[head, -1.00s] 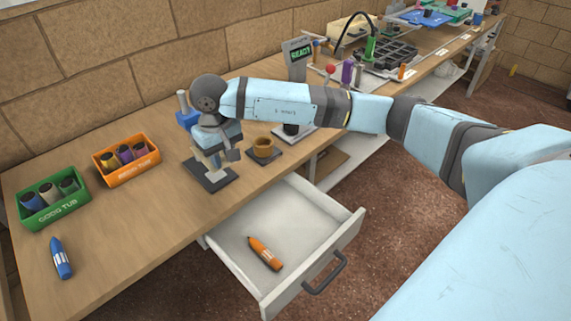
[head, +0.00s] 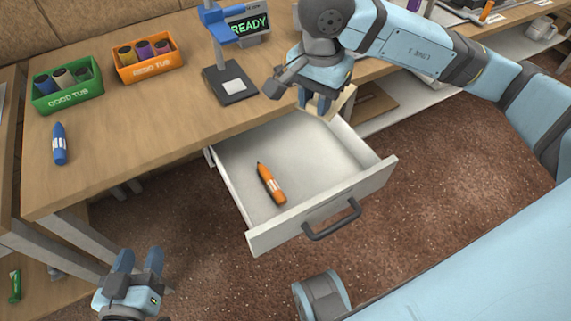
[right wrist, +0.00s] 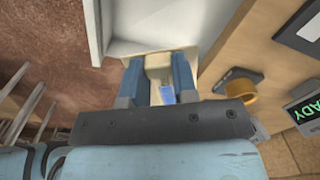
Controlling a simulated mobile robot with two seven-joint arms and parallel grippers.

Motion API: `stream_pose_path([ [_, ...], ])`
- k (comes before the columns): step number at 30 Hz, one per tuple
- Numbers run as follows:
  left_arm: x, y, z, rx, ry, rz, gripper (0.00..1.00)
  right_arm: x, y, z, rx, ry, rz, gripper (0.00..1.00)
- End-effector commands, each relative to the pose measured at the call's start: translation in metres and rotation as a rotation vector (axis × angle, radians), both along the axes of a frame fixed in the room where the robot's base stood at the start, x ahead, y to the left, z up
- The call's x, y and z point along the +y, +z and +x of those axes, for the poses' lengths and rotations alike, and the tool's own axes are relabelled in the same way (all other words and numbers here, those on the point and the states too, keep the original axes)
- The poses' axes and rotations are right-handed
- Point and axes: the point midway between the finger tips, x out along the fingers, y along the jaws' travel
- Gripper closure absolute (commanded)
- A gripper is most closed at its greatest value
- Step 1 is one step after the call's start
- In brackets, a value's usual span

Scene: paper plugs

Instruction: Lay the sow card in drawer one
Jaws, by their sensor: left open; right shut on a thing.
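The open drawer (head: 345,160) sticks out below the bench; no number is readable on it. An orange marker (head: 271,184) lies inside. My right gripper (head: 314,104) is over the drawer's back right edge, shut on a cream card (head: 346,103). In the right wrist view the cream card (right wrist: 158,64) sits between the blue fingers of that gripper (right wrist: 158,80), with a small blue patch near it. The card's print is not readable, so I cannot tell that it is the sow card. My left gripper (head: 138,262) is open and empty, low in front of the bench at left.
On the bench (head: 160,130) are a green tub (head: 68,97), an orange tub (head: 150,66), a blue marker (head: 59,145) and a stand with a dark base (head: 230,99). A READY screen (head: 249,24) stands behind. Most of the drawer floor is clear.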

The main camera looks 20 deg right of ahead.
Motion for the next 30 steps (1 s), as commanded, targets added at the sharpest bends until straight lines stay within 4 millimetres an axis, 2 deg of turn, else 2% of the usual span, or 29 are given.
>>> stream_pose_path([
  [5,-0.004,0.005,0.001,-0.036,-0.008,-0.025,0.49,-0.001,-0.014,-0.010,0.002,-0.067,-0.006,0.95],
  [8,-0.007,0.013,0.003,-0.074,-0.014,-0.047,0.49,-0.002,-0.036,-0.010,0.003,-0.070,-0.007,0.95],
  [18,-0.021,0.051,0.005,-0.246,-0.052,-0.157,0.49,-0.002,-0.127,-0.010,0.002,-0.068,-0.006,0.95],
  [21,-0.024,0.060,0.003,-0.285,-0.061,-0.183,0.49,-0.002,-0.145,-0.009,0.002,-0.068,-0.006,0.95],
  [30,-0.027,0.072,0.002,-0.334,-0.072,-0.217,0.49,-0.001,-0.169,-0.009,0.000,-0.067,-0.005,0.95],
])
